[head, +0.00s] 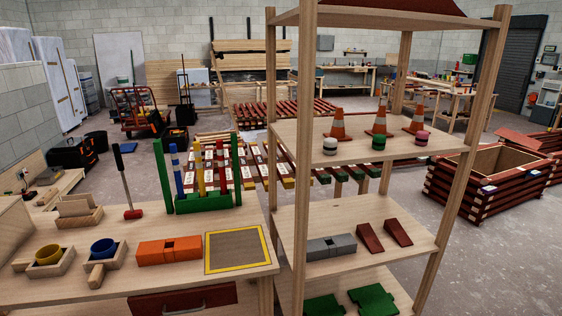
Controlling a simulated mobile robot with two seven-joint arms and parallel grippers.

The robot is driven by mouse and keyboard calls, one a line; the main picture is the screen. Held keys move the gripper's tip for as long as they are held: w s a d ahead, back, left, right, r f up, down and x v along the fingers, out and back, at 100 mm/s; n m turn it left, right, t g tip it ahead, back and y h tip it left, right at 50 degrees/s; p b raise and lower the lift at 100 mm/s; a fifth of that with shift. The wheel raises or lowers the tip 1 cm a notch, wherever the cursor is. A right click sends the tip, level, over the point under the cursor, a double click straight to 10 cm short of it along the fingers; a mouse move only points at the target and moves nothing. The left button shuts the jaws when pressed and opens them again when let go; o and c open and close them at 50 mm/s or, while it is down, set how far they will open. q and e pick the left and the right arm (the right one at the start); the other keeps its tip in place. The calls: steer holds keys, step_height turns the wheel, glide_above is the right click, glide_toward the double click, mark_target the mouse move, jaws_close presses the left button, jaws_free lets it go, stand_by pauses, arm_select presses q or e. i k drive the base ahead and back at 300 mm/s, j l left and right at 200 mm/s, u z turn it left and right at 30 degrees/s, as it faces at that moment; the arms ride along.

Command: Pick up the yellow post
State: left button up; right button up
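The yellow post (198,170) stands upright in a green rack (207,203) at the back of the wooden workbench (190,275). In the rack, a blue post (177,171) stands to its left and a red post (220,166) to its right. The rack has a tall green upright at each end. The foot of the yellow post is hidden by the rack's base. Neither of my grippers is in view.
A tool with a red head (133,213) stands left of the rack. In front are orange blocks (168,250), a yellow-edged grey mat (235,250) and wooden holders with yellow and blue cups. A tall wooden shelf (350,255) rises close on the right.

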mark_target(196, 145)
steer(key=l+u, duration=0.2)
steer(key=l, duration=0.2)
steer(key=l+u, duration=0.2)
steer(key=l, duration=0.25)
steer(key=k+l+u, duration=0.15)
steer(key=l, duration=0.2)
steer(key=k+l+u, duration=0.2)
steer(key=l, duration=0.2)
steer(key=l+u, duration=0.2)
steer(key=l, duration=0.2)
steer(key=i+j+z, duration=0.45)
steer(key=i, duration=0.25)
steer(key=i+j+z, duration=0.5)
steer(key=j, duration=0.45)
